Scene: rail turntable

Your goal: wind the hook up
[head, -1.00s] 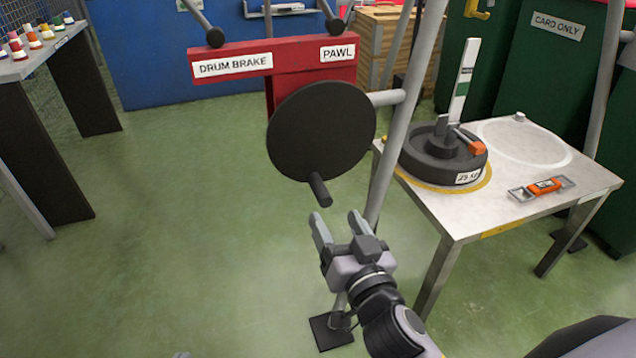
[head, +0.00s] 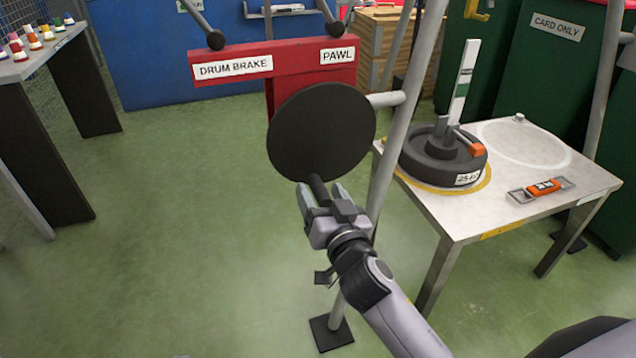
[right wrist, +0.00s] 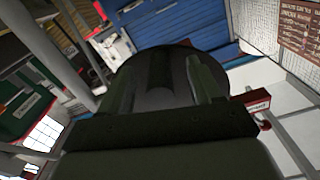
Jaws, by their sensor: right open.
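A black crank disc (head: 320,125) hangs in front of the red winch frame (head: 230,68), which is labelled DRUM BRAKE and PAWL. A short dark crank handle (head: 318,188) sticks out from the disc's lower part. My right gripper (head: 322,192) is open, with one finger on each side of the handle. In the right wrist view the dark handle (right wrist: 160,72) lies between the spread fingers, in front of the disc (right wrist: 140,70); I cannot tell whether either finger touches it. I cannot make out the hook. My left gripper is out of view.
A grey frame leg (head: 392,150) slants down just right of the disc. A metal table (head: 455,222) at the right carries a 25 kg weight (head: 430,168) and an orange level-like tool (head: 542,188).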

